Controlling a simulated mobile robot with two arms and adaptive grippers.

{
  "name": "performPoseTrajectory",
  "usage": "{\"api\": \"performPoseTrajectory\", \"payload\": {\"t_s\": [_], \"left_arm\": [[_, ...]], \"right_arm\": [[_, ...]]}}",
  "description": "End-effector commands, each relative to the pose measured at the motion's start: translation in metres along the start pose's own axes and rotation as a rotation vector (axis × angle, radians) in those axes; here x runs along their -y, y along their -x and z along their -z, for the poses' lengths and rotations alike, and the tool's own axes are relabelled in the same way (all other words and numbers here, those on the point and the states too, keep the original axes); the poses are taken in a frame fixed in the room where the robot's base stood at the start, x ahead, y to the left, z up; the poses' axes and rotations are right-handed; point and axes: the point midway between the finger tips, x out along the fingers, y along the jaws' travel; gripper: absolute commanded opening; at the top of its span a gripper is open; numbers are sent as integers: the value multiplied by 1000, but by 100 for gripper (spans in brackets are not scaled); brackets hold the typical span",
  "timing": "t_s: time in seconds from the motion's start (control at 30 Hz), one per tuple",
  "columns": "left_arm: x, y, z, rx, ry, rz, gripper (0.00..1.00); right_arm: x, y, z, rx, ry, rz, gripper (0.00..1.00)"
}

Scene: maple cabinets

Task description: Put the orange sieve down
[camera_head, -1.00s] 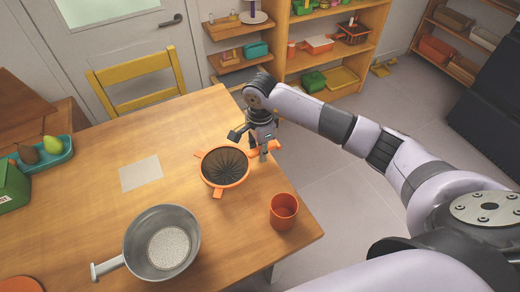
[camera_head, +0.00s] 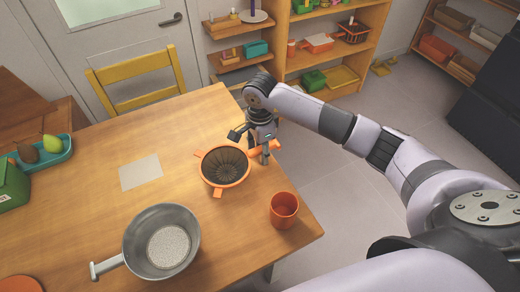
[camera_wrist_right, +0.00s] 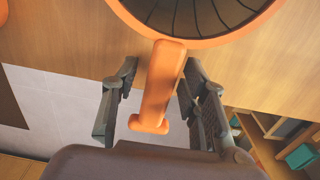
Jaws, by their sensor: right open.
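The orange sieve (camera_head: 224,167) has a dark slatted bowl inside an orange rim and sits at the right part of the wooden table. In the right wrist view its rim (camera_wrist_right: 205,42) is at the top and its handle (camera_wrist_right: 157,88) points toward my wrist. My right gripper (camera_head: 252,146) is at the sieve's handle, near the table's right edge. In the right wrist view my right gripper (camera_wrist_right: 157,85) is open, with one finger on each side of the handle and gaps showing. My left gripper is not in view.
An orange cup (camera_head: 284,211) stands close in front of the sieve. A grey pan (camera_head: 133,240) and a pale sheet (camera_head: 140,173) are to the left on the table (camera_head: 100,205). A yellow chair (camera_head: 133,82) is behind. Bare tabletop lies left of the sieve.

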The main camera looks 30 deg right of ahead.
Motion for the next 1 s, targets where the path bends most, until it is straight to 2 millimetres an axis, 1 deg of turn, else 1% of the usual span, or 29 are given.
{"api": "performPoseTrajectory", "payload": {"t_s": [0.07,0.17,0.5,0.6,0.7,0.8,1.0], "left_arm": [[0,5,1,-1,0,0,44],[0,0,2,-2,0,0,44],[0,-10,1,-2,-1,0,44],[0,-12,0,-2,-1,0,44],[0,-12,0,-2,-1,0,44],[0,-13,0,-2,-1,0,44],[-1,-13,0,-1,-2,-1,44]], "right_arm": [[0,5,0,0,0,0,40],[2,16,0,0,-1,5,40],[2,88,0,0,0,6,40],[1,104,0,0,0,4,40],[1,115,0,0,0,3,40],[0,121,0,0,1,0,40],[0,123,0,0,0,0,40]]}}
